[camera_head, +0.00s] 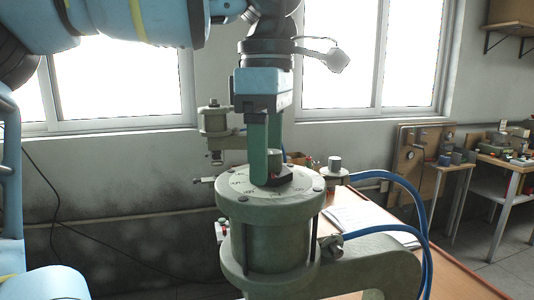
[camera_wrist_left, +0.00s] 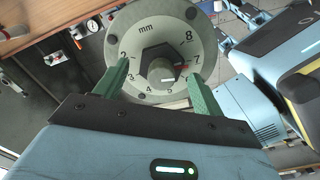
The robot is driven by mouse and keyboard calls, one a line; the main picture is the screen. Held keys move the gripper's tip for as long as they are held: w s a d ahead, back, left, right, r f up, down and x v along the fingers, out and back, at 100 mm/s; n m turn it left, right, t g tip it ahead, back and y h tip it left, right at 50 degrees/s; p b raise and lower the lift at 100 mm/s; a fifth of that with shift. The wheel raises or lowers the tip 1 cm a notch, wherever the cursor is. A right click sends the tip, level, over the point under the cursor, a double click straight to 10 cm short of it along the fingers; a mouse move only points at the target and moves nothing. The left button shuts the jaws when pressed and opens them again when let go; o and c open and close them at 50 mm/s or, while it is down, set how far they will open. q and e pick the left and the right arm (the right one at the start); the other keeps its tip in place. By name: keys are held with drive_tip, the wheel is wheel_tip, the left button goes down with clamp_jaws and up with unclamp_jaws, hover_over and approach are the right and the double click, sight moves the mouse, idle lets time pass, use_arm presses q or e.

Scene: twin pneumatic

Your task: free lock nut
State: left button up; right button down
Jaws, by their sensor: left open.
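A dark hexagonal lock nut (camera_head: 284,179) sits on the round grey dial top (camera_head: 240,186) of a pneumatic cylinder. In the left wrist view the nut (camera_wrist_left: 151,58) lies around the base of a grey adjusting knob (camera_wrist_left: 161,73), and the dial (camera_wrist_left: 120,32) carries mm numbers. My left gripper (camera_head: 268,165) points straight down over the dial. Its green fingers are open, one on each side of the nut and knob in the left wrist view (camera_wrist_left: 158,70). I cannot tell whether they touch the nut. In the head view the fingers partly hide the nut. My right gripper is not in view.
A second similar cylinder (camera_head: 214,122) stands behind on the left. Blue hoses (camera_head: 424,210) curve along the right of the near cylinder. A wooden table (camera_head: 450,282) with papers (camera_head: 350,215) lies behind, and a workbench (camera_head: 505,162) stands at far right.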

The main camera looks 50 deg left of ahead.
use_arm(q)
drive_tip(key=shift+f, duration=0.35)
drive_tip(key=c, duration=1)
drive_tip(key=shift+n, duration=0.3)
drive_tip(key=n, duration=0.5)
drive_tip(key=shift+d+n, duration=0.1)
drive_tip(key=shift+n, duration=0.2)
drive_tip(key=n, duration=0.5)
drive_tip(key=shift+s+d+n+b, duration=0.1)
drive_tip(key=shift+n+b, duration=0.2)
drive_tip(key=shift+b, duration=0.05)
drive_tip(key=shift+r, duration=0.1)
